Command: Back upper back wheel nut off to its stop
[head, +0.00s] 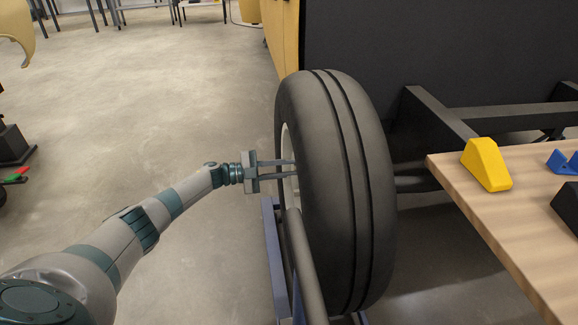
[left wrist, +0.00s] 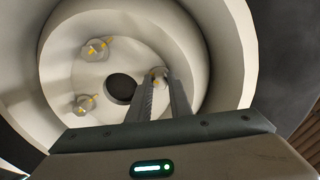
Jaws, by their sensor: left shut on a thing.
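A large black-tyred wheel (head: 345,190) stands upright in the head view, its pale rim facing left. My left gripper (head: 292,168) reaches into the rim from the left, its tips partly hidden by the tyre. In the left wrist view the cream wheel disc (left wrist: 127,55) has a dark centre hole. My left gripper (left wrist: 160,82) is shut on a wheel nut (left wrist: 159,73) right of that hole. Two other nuts with yellow marks show, one at upper left (left wrist: 95,49) and one at lower left (left wrist: 86,104). My right gripper is not in view.
A wooden table (head: 490,215) at the right holds a yellow wedge (head: 486,165) and blue brackets (head: 563,162). A blue stand (head: 271,240) and a grey bar (head: 302,265) are close below the wheel. The floor at left is open.

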